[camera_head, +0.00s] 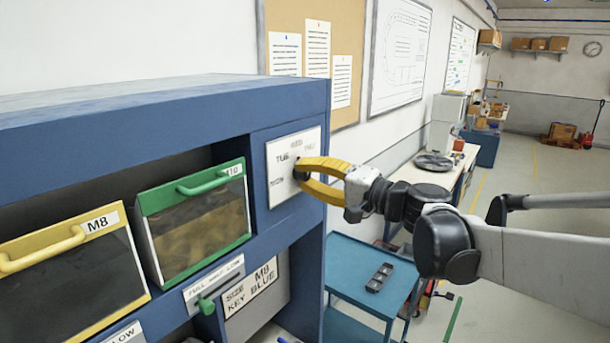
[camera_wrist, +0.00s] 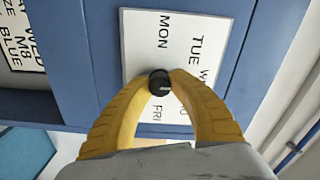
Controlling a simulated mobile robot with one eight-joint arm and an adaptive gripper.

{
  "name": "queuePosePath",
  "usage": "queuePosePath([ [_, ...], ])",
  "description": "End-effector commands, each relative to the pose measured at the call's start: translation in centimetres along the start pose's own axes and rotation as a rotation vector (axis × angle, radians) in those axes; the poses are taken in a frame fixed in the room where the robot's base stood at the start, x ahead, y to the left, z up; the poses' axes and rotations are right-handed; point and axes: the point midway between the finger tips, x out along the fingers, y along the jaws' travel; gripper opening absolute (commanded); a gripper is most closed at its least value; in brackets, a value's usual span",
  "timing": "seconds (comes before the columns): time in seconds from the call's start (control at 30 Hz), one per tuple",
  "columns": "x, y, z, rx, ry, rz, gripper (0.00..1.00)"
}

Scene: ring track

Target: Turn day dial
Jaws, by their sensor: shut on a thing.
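The day dial is a small black knob (camera_wrist: 159,83) with a light pointer line. It sits on a white day plate (camera_head: 284,152) on the blue cabinet's right front panel. In the wrist view the plate (camera_wrist: 140,38) shows MON, TUE, part of WED and FRI; another label is mostly hidden by a finger. My yellow gripper (camera_head: 303,172) reaches the plate from the right. In the wrist view its two fingertips (camera_wrist: 160,84) are shut on the knob, one on each side. The pointer line's exact heading is hard to tell.
The blue cabinet (camera_head: 160,110) holds a green-framed M10 bin (camera_head: 205,222) and a yellow-framed M8 bin (camera_head: 75,265) left of the plate. Open floor lies at the far right.

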Motion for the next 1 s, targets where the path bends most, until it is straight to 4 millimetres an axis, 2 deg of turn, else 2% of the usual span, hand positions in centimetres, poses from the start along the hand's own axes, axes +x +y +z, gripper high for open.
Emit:
queuePosePath([
  [0.07,0.0,-0.1,-0.1,0.001,0.001,-0.001,0.00],
  [0.1,0.0,-0.1,-0.1,0.001,0.002,-0.001,0.35],
  [0.13,0.0,-0.1,-0.1,0.001,0.001,-0.001,0.45],
  [0.17,0.0,-0.1,-0.1,0.002,0.001,-0.001,0.48],
  [0.43,0.0,0.0,0.0,0.001,0.001,-0.001,0.48],
  [0.57,-0.9,0.0,-0.1,0.001,0.002,0.000,0.48],
  [1.0,-9.9,0.0,-0.1,0.002,0.005,0.000,0.48],
])
